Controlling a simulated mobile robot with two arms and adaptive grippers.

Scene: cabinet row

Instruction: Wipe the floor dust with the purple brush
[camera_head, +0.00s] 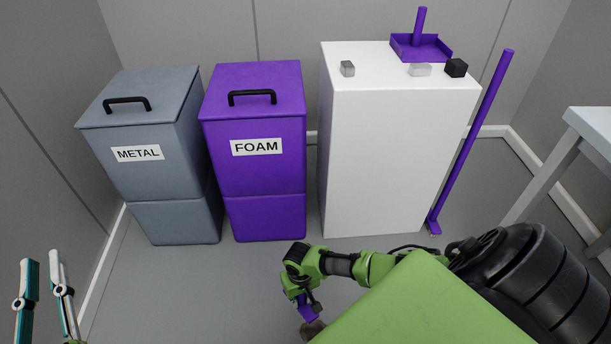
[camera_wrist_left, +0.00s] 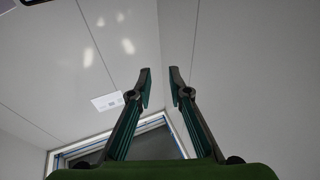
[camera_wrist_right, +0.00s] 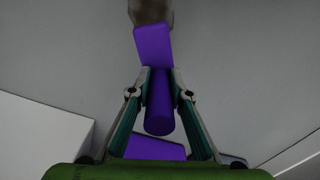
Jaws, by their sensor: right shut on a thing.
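My right gripper (camera_head: 303,297) is low over the floor in front of the bins, shut on the handle of the purple brush (camera_head: 308,313). In the right wrist view the brush handle (camera_wrist_right: 159,105) lies between the fingertips (camera_wrist_right: 160,80). The purple brush head extends beyond them, ending in brown-grey bristles (camera_wrist_right: 150,12). I cannot tell whether the bristles touch the floor (camera_head: 262,275). No dust can be clearly made out; my right arm hides part of the floor. My left gripper (camera_head: 40,260) is open and empty at the far left, and also shows in the left wrist view (camera_wrist_left: 160,75).
A grey METAL bin (camera_head: 145,180) and a purple FOAM bin (camera_head: 255,170) stand beside a white cabinet (camera_head: 385,150). On it are a purple dustpan (camera_head: 415,50) and small blocks. A long purple pole (camera_head: 470,140) leans at its right. A white table (camera_head: 590,125) stands far right.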

